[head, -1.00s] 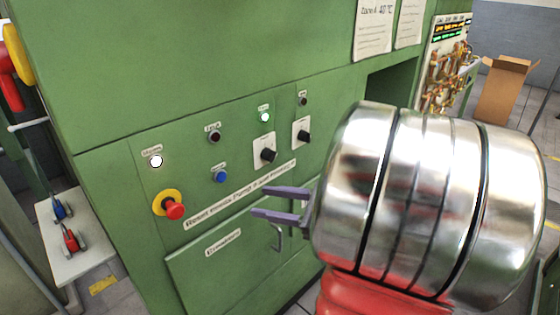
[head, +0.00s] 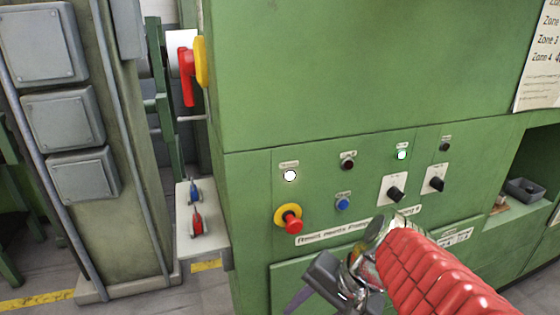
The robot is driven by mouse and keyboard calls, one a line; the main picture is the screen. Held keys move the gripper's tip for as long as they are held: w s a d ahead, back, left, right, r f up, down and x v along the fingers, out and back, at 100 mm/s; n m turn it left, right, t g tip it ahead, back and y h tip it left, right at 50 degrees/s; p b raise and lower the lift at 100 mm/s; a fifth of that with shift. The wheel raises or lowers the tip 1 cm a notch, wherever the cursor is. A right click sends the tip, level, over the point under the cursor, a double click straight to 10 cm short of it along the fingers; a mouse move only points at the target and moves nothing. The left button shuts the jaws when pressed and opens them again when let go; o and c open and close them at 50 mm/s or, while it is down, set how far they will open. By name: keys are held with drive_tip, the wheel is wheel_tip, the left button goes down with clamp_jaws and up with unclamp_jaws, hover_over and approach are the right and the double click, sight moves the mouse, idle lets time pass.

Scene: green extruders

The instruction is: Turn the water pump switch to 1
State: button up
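Two black rotary switches on white plates sit on the green panel in the head view: a left one (head: 396,193) and a right one (head: 437,184). Their labels are too small to read, so I cannot tell which is the water pump switch or what position either shows. My gripper (head: 312,300) is below and left of both switches, near the lower edge of the picture, apart from them. One purple finger shows clearly, pointing down and left; the rest is hidden or cut off, so its opening cannot be judged.
A red emergency button (head: 292,224) on a yellow ring, a blue button (head: 343,204), a lit white lamp (head: 290,175), a lit green lamp (head: 401,155) and a dark red lamp (head: 348,164) share the panel. A red-and-yellow handle (head: 187,75) juts out at upper left.

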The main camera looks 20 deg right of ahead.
drive_tip(key=r+n+t+h, duration=0.1)
drive_tip(key=n, duration=0.2)
drive_tip(key=r+n+h, duration=0.1)
drive_tip(key=r+n, duration=0.1)
drive_tip(key=n, duration=0.1)
drive_tip(key=r+n+t+h, duration=0.1)
drive_tip(key=n+h, duration=0.1)
drive_tip(key=n, duration=0.1)
drive_tip(key=shift+a+r+n+t, duration=0.3)
drive_tip(key=shift+a+r, duration=0.05)
drive_tip(key=shift+a, duration=0.05)
drive_tip(key=shift+c, duration=0.5)
